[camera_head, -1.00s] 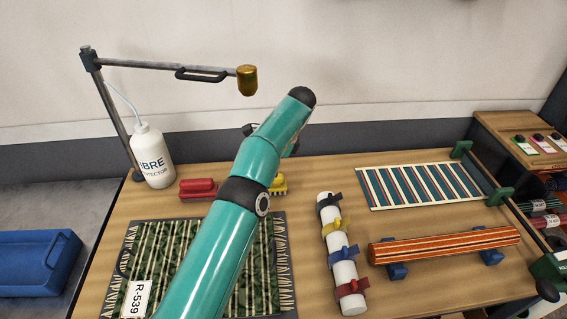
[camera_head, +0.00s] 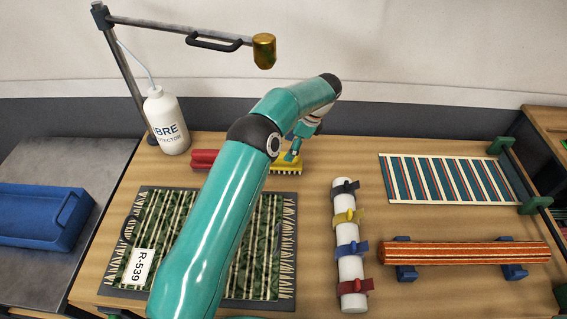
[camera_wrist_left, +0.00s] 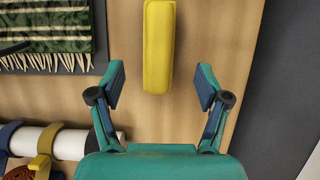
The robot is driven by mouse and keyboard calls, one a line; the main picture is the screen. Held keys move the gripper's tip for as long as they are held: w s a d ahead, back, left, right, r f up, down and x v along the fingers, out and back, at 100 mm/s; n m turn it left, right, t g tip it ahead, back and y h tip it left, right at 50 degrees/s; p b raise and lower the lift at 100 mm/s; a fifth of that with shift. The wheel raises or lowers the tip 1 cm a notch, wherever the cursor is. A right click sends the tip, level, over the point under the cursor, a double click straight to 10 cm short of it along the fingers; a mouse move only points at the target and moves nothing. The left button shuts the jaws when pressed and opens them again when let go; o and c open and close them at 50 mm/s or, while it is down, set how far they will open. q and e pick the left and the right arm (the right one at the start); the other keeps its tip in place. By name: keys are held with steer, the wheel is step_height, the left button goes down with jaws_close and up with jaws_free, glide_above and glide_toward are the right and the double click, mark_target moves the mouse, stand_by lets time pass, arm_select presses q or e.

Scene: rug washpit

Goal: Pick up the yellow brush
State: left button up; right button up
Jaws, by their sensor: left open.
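The yellow brush (camera_head: 287,165) lies on the wooden table behind the rug, partly hidden by my left arm in the head view. In the left wrist view the brush (camera_wrist_left: 158,46) is a long yellow block, its far end cut off by the frame's top edge. My left gripper (camera_wrist_left: 160,86) is open, its two fingers on either side of the brush's near end with gaps to both sides. In the head view the left gripper (camera_head: 293,155) is small, right at the brush. I cannot tell its exact height above it. My right gripper is not in view.
A red brush (camera_head: 203,160) sits just left of the yellow one. A white bottle (camera_head: 167,122) and a lamp-like post stand at back left. The dark striped rug (camera_head: 262,250), a white roll (camera_head: 349,270) with coloured clips and a striped roll (camera_head: 465,252) lie in front.

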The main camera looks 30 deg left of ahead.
arm_select(q)
steer(key=shift+x, duration=4.35)
steer(key=c, duration=1.4)
steer(key=shift+o, duration=0.2)
step_height(320, 180, up, 10)
steer(key=shift+r, duration=0.1)
steer(key=o, duration=0.6)
steer(key=c, duration=0.4)
steer(key=shift+o, duration=0.2)
